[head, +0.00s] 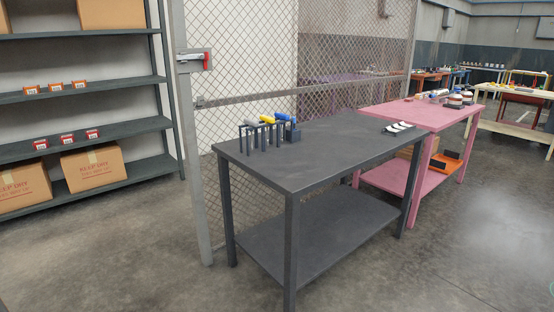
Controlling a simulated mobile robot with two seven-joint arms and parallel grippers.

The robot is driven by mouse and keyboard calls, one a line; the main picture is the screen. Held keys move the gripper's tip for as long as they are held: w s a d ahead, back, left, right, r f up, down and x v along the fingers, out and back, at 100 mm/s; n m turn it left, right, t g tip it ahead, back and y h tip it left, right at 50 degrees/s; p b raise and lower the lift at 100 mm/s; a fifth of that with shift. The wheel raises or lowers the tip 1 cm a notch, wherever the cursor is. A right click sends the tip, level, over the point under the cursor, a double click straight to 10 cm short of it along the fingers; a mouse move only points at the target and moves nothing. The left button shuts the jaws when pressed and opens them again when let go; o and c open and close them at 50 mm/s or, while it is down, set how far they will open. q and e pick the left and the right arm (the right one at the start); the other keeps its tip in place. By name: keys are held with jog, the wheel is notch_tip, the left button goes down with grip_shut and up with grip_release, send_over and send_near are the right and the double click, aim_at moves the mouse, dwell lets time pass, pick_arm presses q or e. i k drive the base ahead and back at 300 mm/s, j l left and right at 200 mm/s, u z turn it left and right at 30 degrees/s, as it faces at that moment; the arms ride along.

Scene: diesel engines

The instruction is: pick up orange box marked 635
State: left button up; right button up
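Three small orange boxes with pale labels stand in a row on a dark shelf at the left of the head view: a left one (31,90), a middle one (56,87) and a right one (79,84). Their labels are too small to read, so I cannot tell which is marked 635. Neither of my grippers is in view.
The dark shelf rack (120,87) also holds several red boxes (66,139) and large cartons (92,165). A mesh fence (250,70) with a post (190,150) stands right of it. A grey table (310,165) and a pink table (430,117) stand right. Floor before the rack is clear.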

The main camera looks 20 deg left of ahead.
aim_at(58, 85)
jog(key=i+j+u, duration=0.1)
jog(key=i+u, duration=0.4)
jog(key=u, duration=0.2)
jog(key=i+u, duration=1.1)
jog(key=i, duration=1.3)
jog(key=i+u, duration=0.3)
jog(key=i, duration=0.9)
jog(key=i+j+z, duration=0.15)
jog(key=i, duration=0.4)
jog(key=i+j+z, duration=0.15)
jog(key=i+j, duration=0.25)
jog(key=i+j+z, duration=0.25)
jog(key=i, duration=0.25)
jog(key=i+j+z, duration=0.25)
jog(key=i+j, duration=0.25)
